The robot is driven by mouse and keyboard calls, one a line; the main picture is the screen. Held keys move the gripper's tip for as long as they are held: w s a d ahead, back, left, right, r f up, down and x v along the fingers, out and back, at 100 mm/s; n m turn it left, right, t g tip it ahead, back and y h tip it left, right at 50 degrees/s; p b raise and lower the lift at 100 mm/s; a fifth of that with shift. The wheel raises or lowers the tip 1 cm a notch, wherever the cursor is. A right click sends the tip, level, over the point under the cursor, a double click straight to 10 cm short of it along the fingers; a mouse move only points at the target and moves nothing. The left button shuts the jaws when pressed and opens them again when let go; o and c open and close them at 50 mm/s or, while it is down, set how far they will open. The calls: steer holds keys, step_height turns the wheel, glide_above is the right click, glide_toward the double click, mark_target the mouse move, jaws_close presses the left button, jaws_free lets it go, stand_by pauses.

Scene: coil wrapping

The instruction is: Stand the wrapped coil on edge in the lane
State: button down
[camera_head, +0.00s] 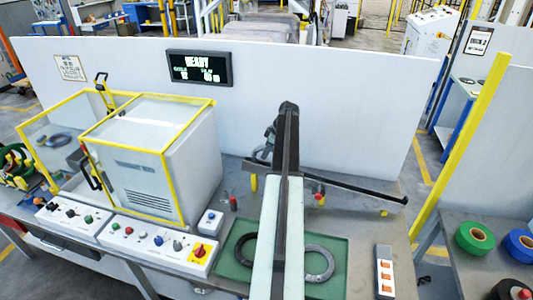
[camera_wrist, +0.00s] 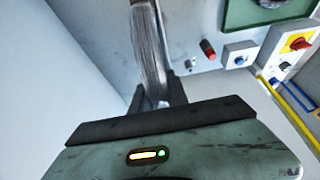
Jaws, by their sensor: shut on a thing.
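The wrapped coil (camera_wrist: 148,48) is a grey ring seen nearly edge-on in the wrist view. My gripper (camera_wrist: 160,98) is shut on its lower end in that view, and the far end runs out of the top of the picture. In the head view my gripper (camera_head: 268,142) is beyond the green tray, near the white back wall, and mostly hidden by my arm.
A yellow-framed machine (camera_head: 140,165) stands left. A red-topped post (camera_head: 233,202) and blue-button box (camera_head: 210,222) stand between. The white wall (camera_head: 370,110) closes the back.

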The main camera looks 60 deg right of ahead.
steer(key=shift+f+b, duration=0.3)
steer(key=shift+f, duration=0.05)
steer(key=c, duration=1.2)
jaws_free()
steer(key=shift+r, duration=0.1)
steer(key=p+v, duration=0.7)
steer(key=v, duration=0.1)
steer(key=shift+w+a+p, duration=0.1)
steer(key=shift+a+p, duration=0.05)
steer(key=shift+p, duration=0.15)
